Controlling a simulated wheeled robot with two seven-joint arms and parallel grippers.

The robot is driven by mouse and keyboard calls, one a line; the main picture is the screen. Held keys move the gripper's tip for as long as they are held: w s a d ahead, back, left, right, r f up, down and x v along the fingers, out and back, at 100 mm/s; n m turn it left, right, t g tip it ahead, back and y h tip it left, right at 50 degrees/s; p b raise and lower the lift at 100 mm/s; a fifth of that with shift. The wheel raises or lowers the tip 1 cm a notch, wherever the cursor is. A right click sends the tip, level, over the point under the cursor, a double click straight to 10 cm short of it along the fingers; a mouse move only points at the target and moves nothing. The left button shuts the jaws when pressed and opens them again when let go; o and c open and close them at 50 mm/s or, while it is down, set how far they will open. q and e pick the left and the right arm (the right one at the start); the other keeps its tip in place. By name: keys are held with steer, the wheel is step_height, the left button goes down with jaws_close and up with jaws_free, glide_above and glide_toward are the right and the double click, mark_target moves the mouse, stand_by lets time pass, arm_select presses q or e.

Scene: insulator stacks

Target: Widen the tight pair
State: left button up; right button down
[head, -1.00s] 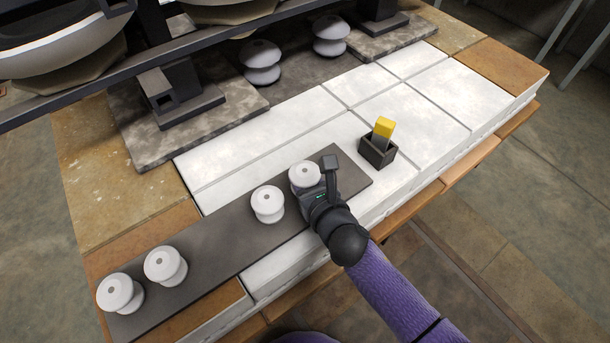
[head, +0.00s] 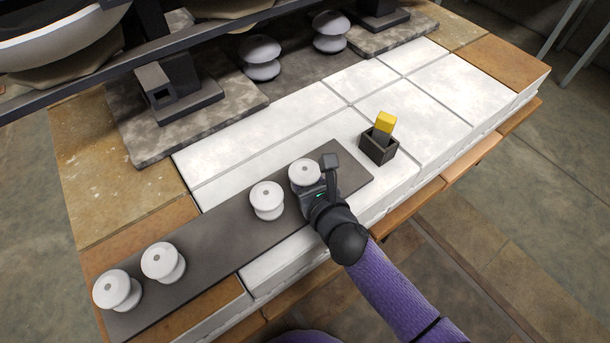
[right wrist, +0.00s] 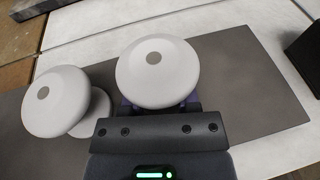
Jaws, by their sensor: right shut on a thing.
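Several white spool-shaped insulators stand in a row on a long dark grey board. Two are at its left end, the far-left insulator (head: 117,290) and its close neighbour (head: 163,262). A third insulator (head: 267,200) stands right of the middle, and it shows at the left of the right wrist view (right wrist: 66,98). My right gripper (head: 316,187) is shut on the rightmost insulator (head: 304,172), which shows upright in the right wrist view (right wrist: 157,72). The fingers are hidden under its cap. A small gap separates it from the third insulator. My left gripper is not in view.
The board (head: 215,235) lies along the table's front edge, with bare room at its right end. A dark open box (head: 378,148) with a yellow-topped block (head: 384,124) stands behind that end. Two grey insulators (head: 261,58) (head: 330,32) stand at the back.

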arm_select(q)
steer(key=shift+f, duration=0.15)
arm_select(e)
steer(key=shift+s+f, duration=0.1)
steer(key=shift+f, duration=0.2)
